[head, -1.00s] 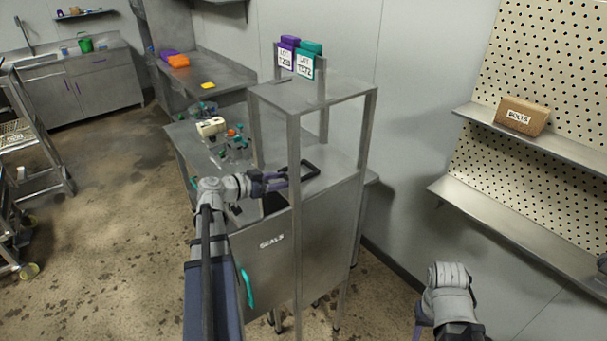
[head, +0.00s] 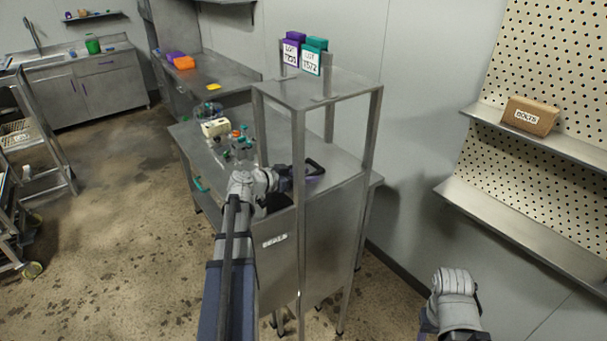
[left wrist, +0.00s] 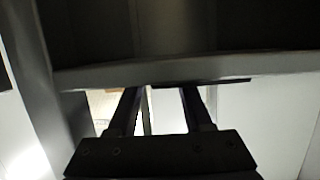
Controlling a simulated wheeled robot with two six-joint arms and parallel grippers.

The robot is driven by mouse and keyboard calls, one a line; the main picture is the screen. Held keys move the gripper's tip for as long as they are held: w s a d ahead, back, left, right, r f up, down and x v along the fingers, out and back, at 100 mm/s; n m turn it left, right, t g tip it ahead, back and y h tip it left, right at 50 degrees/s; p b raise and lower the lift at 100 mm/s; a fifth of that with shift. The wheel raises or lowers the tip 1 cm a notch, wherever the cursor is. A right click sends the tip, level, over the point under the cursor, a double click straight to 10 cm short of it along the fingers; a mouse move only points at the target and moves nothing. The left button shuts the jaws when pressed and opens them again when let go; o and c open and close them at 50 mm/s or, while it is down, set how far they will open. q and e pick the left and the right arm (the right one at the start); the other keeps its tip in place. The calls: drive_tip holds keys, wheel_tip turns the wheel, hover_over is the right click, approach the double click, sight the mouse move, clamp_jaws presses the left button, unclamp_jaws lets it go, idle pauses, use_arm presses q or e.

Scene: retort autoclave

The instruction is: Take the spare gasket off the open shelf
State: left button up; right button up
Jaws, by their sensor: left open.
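The spare gasket looks like a dark, squarish ring (head: 316,165) on the open level of the steel stand (head: 335,152), above the panel labelled SEALS (head: 275,240). My left gripper (head: 304,176) reaches in at the near side of that level, right at the gasket, and partly covers it. Its jaws are open. In the left wrist view the two fingers (left wrist: 160,100) stand apart below a steel edge (left wrist: 170,70), with a thin dark strip (left wrist: 205,83) along it. I cannot tell whether the gasket lies between the fingers. My right gripper (head: 428,322) is low at right, mostly hidden by its wrist.
Upright posts (head: 299,200) and a top plate (head: 315,88) frame the level tightly. Purple (head: 292,50) and teal (head: 314,57) lot boxes stand on top. A bench with small items (head: 215,128) lies behind. A wall shelf at right holds a cardboard box (head: 530,116).

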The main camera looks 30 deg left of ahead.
use_arm(q)
drive_tip(key=shift+w+d+f, duration=0.1)
drive_tip(key=shift+w, duration=0.15)
drive_tip(key=shift+s, duration=0.1)
clamp_jaws()
idle(0.3)
